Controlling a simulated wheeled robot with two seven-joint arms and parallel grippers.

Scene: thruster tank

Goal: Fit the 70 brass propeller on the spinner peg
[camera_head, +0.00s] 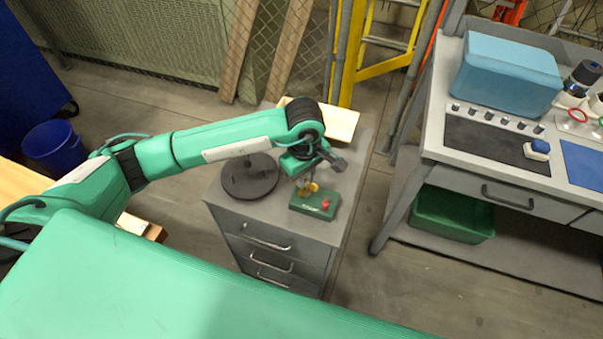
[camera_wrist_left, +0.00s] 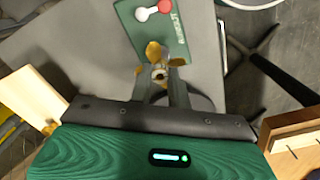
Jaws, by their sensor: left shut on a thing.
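The brass propeller (camera_head: 311,187) is small and golden. In the left wrist view the propeller (camera_wrist_left: 153,50) is between the fingertips, its hub hole facing the camera. My left gripper (camera_head: 306,181) is shut on it, above or at the rear edge of a green box (camera_head: 300,205) on the grey cabinet. The left wrist view shows the gripper (camera_wrist_left: 160,78) and the box (camera_wrist_left: 180,38), which has a red knob, a white part and lettering I cannot read. I cannot make out a separate peg, nor whether the propeller touches the box. My right gripper is out of view.
A dark round base (camera_head: 243,186) stands left of the box on the cabinet (camera_head: 233,212). A workbench (camera_head: 440,150) with a blue case (camera_head: 505,75) is at right, past a gap.

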